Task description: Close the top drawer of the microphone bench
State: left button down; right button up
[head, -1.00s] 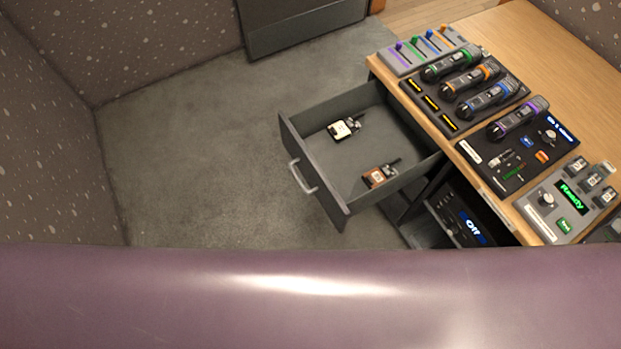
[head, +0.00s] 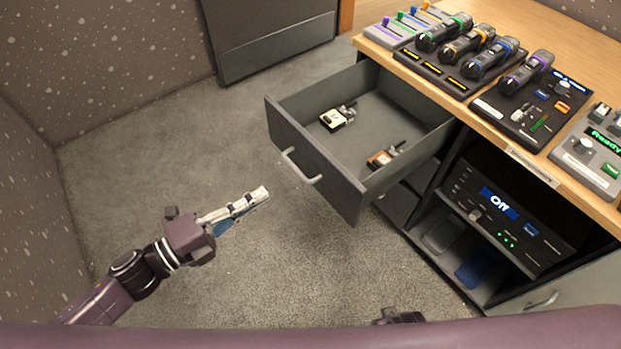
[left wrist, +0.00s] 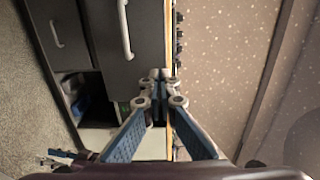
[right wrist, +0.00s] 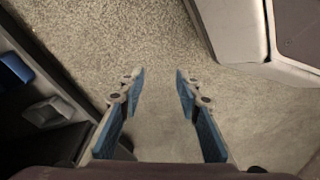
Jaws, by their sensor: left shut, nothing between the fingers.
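The top drawer (head: 318,172) of the microphone bench (head: 520,160) is pulled far out, its grey front facing lower left. Its bar handle (head: 301,168) is on that front. Two small devices, a pale one (head: 337,118) and an orange one (head: 385,157), lie inside. My left gripper (head: 266,193) is shut and empty, in front of and apart from the drawer front. In the left wrist view its fingertips (left wrist: 160,76) meet, with a grey drawer front and a handle (left wrist: 124,28) beyond. My right gripper (right wrist: 160,74) is open and empty over the carpet.
Microphones (head: 490,58) and control panels (head: 530,105) stand on the bench top. Below is an open shelf with a unit reading "Off" (head: 505,205). A grey cabinet (head: 275,45) stands at the back. Carpet left of the drawer is clear.

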pick_arm(q)
send_near(323, 158)
jog(key=x, duration=0.7)
jog(key=shift+f, duration=0.1)
pick_arm(e)
jog(key=shift+s+d+f, duration=0.1)
jog(key=shift+s+f, duration=0.35)
jog(key=shift+f, duration=0.1)
pick_arm(q)
jog(key=shift+d+p, duration=0.1)
jog(key=shift+p, duration=0.2)
